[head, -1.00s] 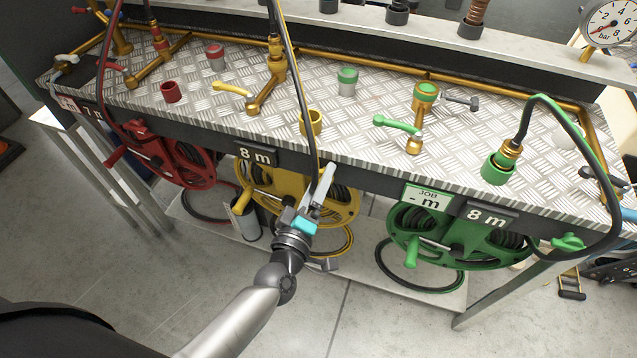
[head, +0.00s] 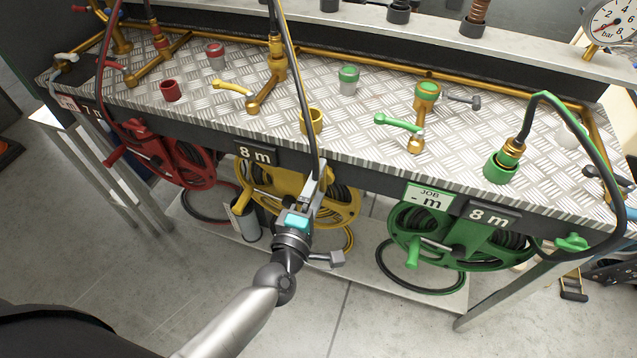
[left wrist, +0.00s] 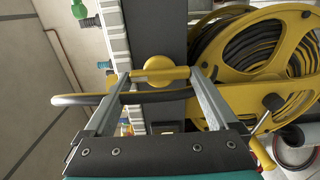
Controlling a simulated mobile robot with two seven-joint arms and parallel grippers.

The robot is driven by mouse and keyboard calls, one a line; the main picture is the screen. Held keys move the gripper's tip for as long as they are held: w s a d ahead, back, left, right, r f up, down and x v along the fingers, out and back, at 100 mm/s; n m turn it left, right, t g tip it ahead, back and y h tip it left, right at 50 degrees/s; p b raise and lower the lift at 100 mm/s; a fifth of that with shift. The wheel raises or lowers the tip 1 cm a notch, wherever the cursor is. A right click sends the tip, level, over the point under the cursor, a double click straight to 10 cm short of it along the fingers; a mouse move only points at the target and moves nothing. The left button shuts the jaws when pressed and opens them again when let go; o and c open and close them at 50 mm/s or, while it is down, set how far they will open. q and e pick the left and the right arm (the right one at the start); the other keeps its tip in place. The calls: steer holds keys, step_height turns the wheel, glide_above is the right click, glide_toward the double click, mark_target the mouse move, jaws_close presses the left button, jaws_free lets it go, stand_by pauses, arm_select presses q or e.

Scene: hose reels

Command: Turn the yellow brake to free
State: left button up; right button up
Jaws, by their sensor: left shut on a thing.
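The yellow brake (left wrist: 159,66) is a rounded knob with a crossbar on the front of the bench, beside the yellow reel (left wrist: 240,97). In the left wrist view the crossbar spans between the two fingertips of my left gripper (left wrist: 160,74), which is shut on it. A black hose (left wrist: 75,99) crosses between the fingers, nearer the palm. In the head view my left gripper (head: 316,180) is at the bench's front edge, before the yellow reel (head: 268,194), and hides the brake. My right gripper is not in view.
A red reel (head: 160,155) hangs to the left and a green reel (head: 460,254) to the right, with a green brake (head: 569,242). The yellow hose line (head: 299,85) drops to my gripper. Valves and cups stand on the metal bench top (head: 330,118).

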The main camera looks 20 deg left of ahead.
arm_select(q)
steer(key=o, duration=1)
steer(key=s, duration=1.5)
steer(key=shift+s+a+p, duration=0.2)
steer(key=shift+a+p, duration=0.05)
steer(key=shift+p, duration=0.2)
steer(key=shift+f, duration=0.1)
